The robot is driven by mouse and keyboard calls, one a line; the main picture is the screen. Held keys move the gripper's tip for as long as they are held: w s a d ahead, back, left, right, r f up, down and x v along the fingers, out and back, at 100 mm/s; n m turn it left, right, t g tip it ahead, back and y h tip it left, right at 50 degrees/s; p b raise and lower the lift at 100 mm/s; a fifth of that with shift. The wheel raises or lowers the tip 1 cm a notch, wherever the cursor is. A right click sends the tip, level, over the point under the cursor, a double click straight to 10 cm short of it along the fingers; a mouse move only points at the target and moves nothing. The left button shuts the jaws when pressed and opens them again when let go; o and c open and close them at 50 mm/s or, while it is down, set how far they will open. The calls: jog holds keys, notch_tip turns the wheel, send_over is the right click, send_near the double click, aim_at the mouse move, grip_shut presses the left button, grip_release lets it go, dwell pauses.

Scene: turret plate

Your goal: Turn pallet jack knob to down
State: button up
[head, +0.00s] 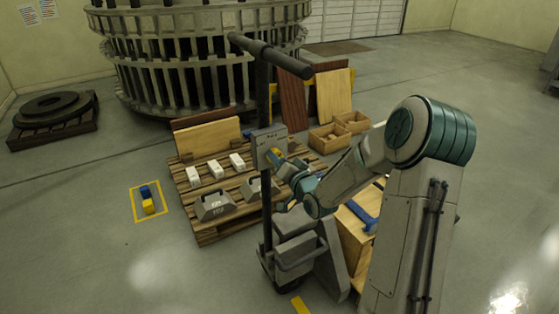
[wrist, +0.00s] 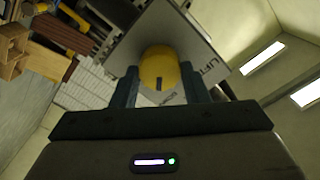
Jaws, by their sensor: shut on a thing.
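The pallet jack has a dark upright post with a T-bar handle (head: 270,55). A grey control plate (head: 265,143) is fixed on the post and fills the upper middle of the wrist view (wrist: 178,25). A round yellow knob (wrist: 159,66) stands out from the plate, with a dark mark toward the bottom of the picture. The word LIFT shows on the plate right of the knob; other lettering is mostly hidden. My gripper (wrist: 161,84) is shut on the knob, one finger on each side. In the head view my gripper (head: 281,158) meets the plate from the right.
A wooden pallet (head: 218,229) with boards and several weights stands behind the jack. Wooden crates (head: 328,137) and leaning panels (head: 333,95) are farther back. A yellow-marked square (head: 134,204) with small blocks lies left. The front-left floor is clear.

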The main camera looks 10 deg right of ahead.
jog(key=o, duration=1)
jog(key=shift+s, duration=0.15)
jog(key=v, duration=1.3)
jog(key=shift+s, duration=0.3)
jog(key=s+a+r+n+g+h+p, duration=0.1)
jog(key=s+r+g+h+p, duration=0.1)
jog(key=s+r+g+p, duration=0.2)
jog(key=s+a+r+n+g+h+p, duration=0.1)
jog(key=s+a+r+n+g+p, duration=0.1)
jog(key=s+r+g+p, duration=0.2)
jog(key=s+a+r+n+g+h+p, duration=0.1)
jog(key=s+r+g+p, duration=0.3)
jog(key=s, duration=1.1)
notch_tip(320, 180, up, 4)
jog(key=shift+a+r+n+g+h, duration=0.1)
jog(key=shift+n+g+h, duration=0.05)
jog(key=shift+g+h, duration=0.35)
jog(key=shift+a+r+n+g+h, duration=0.15)
jog(key=shift+g+h, duration=0.15)
jog(key=shift+g, duration=0.3)
